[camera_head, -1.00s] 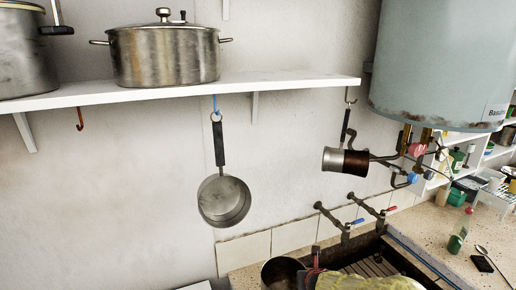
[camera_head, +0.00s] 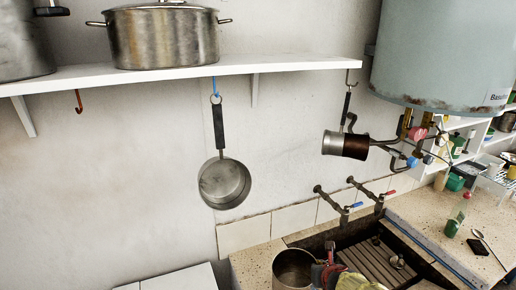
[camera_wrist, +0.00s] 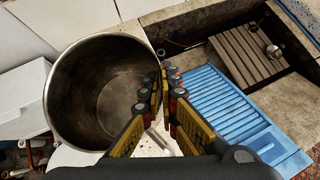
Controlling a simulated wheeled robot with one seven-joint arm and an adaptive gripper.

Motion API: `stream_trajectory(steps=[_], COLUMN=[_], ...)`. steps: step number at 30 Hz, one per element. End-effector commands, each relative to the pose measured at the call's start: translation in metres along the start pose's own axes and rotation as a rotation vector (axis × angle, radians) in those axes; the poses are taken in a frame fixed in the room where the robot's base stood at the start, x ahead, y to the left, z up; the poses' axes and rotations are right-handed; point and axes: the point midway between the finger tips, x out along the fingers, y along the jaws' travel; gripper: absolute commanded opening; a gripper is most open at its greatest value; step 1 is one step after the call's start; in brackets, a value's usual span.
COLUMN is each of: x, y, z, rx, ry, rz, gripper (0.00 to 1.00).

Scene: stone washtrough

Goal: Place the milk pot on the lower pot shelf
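The milk pot, an open steel pot (camera_head: 291,270), is at the bottom of the head view, in front of the sink. In the wrist view the pot (camera_wrist: 75,85) is on the left with its empty inside showing. My gripper (camera_wrist: 160,85) has one finger inside and one outside its near wall, closed on the rim. It also shows in the head view (camera_head: 327,268), partly cut off. A white wall shelf (camera_head: 180,68) runs across the upper left, bearing a large lidded steel pot (camera_head: 165,40) and another large pot (camera_head: 22,45). No second wall shelf shows there.
A small pan (camera_head: 224,184) hangs below the shelf from a blue hook. A copper-and-steel jug (camera_head: 345,145) hangs near the boiler (camera_head: 440,55). Taps (camera_head: 340,203) stand over the sink. A blue rack (camera_wrist: 215,100) lies beside the pot. The shelf's right end is bare.

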Motion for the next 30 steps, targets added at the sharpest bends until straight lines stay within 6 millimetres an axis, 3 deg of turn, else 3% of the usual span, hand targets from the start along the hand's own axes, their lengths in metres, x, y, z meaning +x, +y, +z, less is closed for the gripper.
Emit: stream_trajectory(steps=[10, 14, 30], x=[0.04, 0.044, 0.043], y=[0.001, 0.001, -0.001], z=[-0.023, -0.031, -0.03], rx=[0.019, 0.021, 0.023], ry=[0.01, 0.019, 0.019], rz=[0.0, 0.0, -0.002], gripper=[0.0, 0.0, 0.0])
